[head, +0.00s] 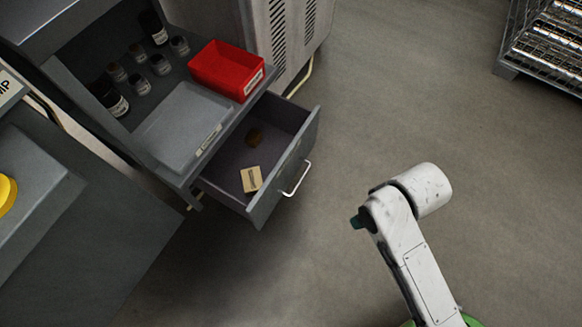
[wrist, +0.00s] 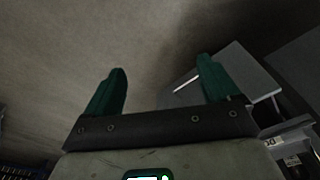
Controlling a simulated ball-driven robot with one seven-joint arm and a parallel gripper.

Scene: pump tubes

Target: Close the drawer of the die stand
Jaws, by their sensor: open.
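The die stand (head: 178,178) is a grey cabinet at the left of the head view. Its drawer (head: 262,205) is pulled out toward the lower right, with a silver bar handle (head: 297,180) on its front. Inside lie a tan labelled block (head: 251,179) and a small brown round thing (head: 254,137). My gripper (head: 357,221) is to the right of the drawer front, apart from the handle; only a dark green tip shows there. In the wrist view my gripper (wrist: 162,66) has its two green fingers spread with nothing between them. Grey furniture (wrist: 240,75) shows behind the right finger.
A red bin (head: 226,70), a grey lid-like panel (head: 182,128) and several small jars (head: 137,84) stand on the stand. A vented cabinet (head: 290,40) is behind it. A wire rack (head: 545,45) is at upper right. Open floor (head: 400,110) lies between.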

